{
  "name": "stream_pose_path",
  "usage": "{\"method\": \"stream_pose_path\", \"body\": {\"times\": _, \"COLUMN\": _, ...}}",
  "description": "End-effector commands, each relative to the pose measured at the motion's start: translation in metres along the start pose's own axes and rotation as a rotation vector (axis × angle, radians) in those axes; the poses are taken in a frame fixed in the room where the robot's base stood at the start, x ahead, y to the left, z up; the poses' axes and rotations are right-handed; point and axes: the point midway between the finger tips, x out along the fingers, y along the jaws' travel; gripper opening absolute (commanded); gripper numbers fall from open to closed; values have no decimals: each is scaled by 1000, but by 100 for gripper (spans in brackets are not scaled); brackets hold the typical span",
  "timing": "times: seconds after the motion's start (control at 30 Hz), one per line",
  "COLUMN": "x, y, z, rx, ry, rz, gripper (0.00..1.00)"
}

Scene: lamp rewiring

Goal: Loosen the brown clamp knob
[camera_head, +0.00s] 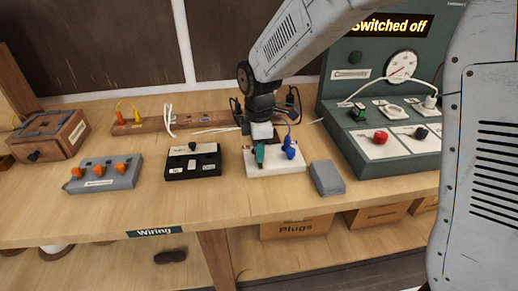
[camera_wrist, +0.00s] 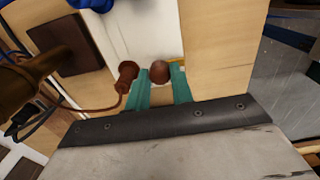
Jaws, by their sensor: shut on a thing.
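In the wrist view, a round brown clamp knob (camera_wrist: 158,69) sits between the teal fingers of my gripper (camera_wrist: 162,82), which is shut on it. A second brown piece (camera_wrist: 126,75) stands just left of the fingers, with a brown wire running from it to the left. In the head view, my gripper (camera_head: 260,155) points down over the white terminal block (camera_head: 275,168). It hides the brown knob there. A blue clamp (camera_head: 289,149) stands on the same block, just right of my gripper.
A grey block (camera_head: 326,178) lies right of the white block. A black switch box (camera_head: 193,164) stands to the left. The green test panel (camera_head: 400,165), reading "Switched off", stands at the right. Loose cables lie behind my gripper. The table front is mostly clear.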

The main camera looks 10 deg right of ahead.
Motion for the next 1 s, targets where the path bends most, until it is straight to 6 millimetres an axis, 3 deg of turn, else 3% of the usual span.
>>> {"method": "stream_pose_path", "body": {"times": 0.17, "x": -2, "y": 2, "z": 0, "rx": -1, "ry": 1, "rz": 5, "gripper": 0}}
{"method": "stream_pose_path", "body": {"times": 0.2, "x": -2, "y": 2, "z": 0, "rx": -1, "ry": 1, "rz": 5, "gripper": 26}}
{"method": "stream_pose_path", "body": {"times": 0.23, "x": -2, "y": 2, "z": 0, "rx": 0, "ry": 1, "rz": 5, "gripper": 32}}
{"method": "stream_pose_path", "body": {"times": 0.57, "x": -4, "y": 1, "z": 0, "rx": 0, "ry": 0, "rz": 3, "gripper": 32}}
{"method": "stream_pose_path", "body": {"times": 1.0, "x": -69, "y": 1, "z": 0, "rx": 0, "ry": 1, "rz": 6, "gripper": 32}}
